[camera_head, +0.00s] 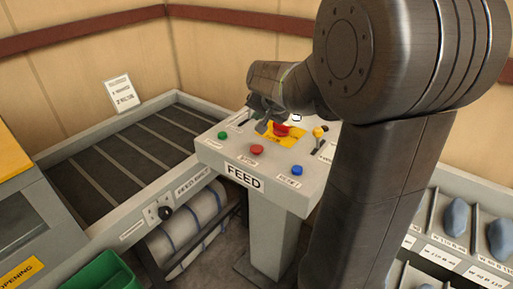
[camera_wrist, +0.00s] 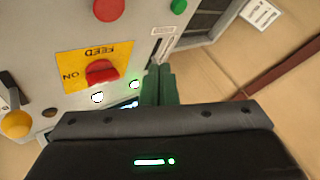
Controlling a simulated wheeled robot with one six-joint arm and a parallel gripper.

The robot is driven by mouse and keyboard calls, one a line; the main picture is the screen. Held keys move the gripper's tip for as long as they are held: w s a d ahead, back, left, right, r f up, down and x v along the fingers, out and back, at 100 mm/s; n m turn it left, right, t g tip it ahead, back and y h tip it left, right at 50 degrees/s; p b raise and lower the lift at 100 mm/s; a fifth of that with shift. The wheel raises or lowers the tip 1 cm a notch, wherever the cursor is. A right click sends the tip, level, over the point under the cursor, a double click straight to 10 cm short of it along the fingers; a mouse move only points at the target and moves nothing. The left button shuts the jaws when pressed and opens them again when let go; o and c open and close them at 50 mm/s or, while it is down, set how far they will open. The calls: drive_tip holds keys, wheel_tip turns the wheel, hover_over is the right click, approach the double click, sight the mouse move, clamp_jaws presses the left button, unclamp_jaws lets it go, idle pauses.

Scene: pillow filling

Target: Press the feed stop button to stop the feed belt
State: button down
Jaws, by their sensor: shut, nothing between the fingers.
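The FEED console (camera_head: 222,160) stands in the middle of the head view. It carries a red push button (camera_head: 257,150) near its front edge, a green button (camera_head: 223,135) and a blue button (camera_head: 297,170); their small labels are unreadable. A red switch (camera_head: 282,131) sits on a yellow plate, which reads FEED and ON in the wrist view. My gripper (camera_head: 262,127) is over the console's far side, shut and empty. In the wrist view, my gripper (camera_wrist: 160,72) points beside the yellow plate (camera_wrist: 70,57), apart from the red button (camera_wrist: 108,8) and the green button (camera_wrist: 178,5).
The feed belt (camera_head: 130,145) lies left of the console. A yellow-knobbed lever (camera_head: 319,132) stands at the console's right, close to my arm. Blue pillow-like pieces (camera_head: 456,217) lie in bins at right. A green bin (camera_head: 103,275) is at lower left.

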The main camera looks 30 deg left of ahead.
sight(258, 150)
drive_tip(key=shift+f+b, duration=3.45)
drive_tip(key=shift+f, duration=0.95)
drive_tip(key=shift+f+b, duration=0.4)
drive_tip(key=shift+f+b, duration=0.45)
drive_tip(key=shift+f, duration=0.1)
drive_tip(key=shift+r, duration=0.1)
drive_tip(key=shift+r+p, duration=0.75)
drive_tip(key=shift+r, duration=0.15)
wheel_tip(258, 150, up, 5)
drive_tip(key=p, duration=0.4)
